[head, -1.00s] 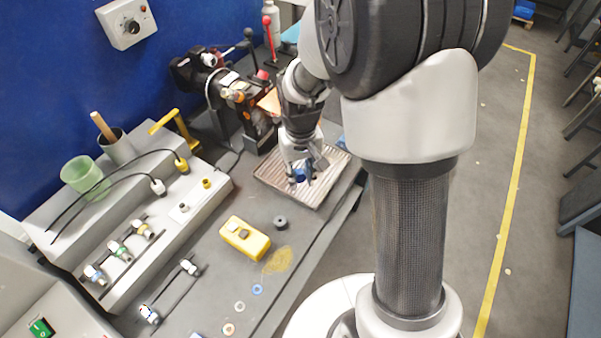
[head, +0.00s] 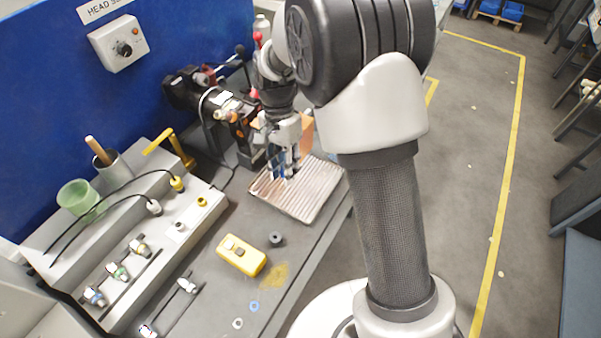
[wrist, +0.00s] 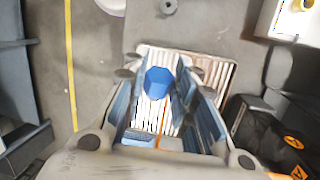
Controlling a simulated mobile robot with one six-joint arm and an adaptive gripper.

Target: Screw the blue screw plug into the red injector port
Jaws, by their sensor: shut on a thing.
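The blue screw plug (wrist: 158,80) has a hexagonal head and sits between the fingertips of my gripper (wrist: 163,76) in the wrist view. The gripper is shut on it, above the ribbed metal tray (wrist: 150,118). In the head view my gripper (head: 285,172) hangs pointing down over the far left part of the tray (head: 312,205); the plug is hard to make out there among the fingers. I cannot pick out the red injector port in either view.
A dark machine (head: 235,115) with orange parts stands just left of the gripper. A yellow box (head: 242,256) and a dark ring (head: 276,239) lie on the bench. A stepped grey block (head: 130,240) with several injectors is at the left. The right half of the tray is clear.

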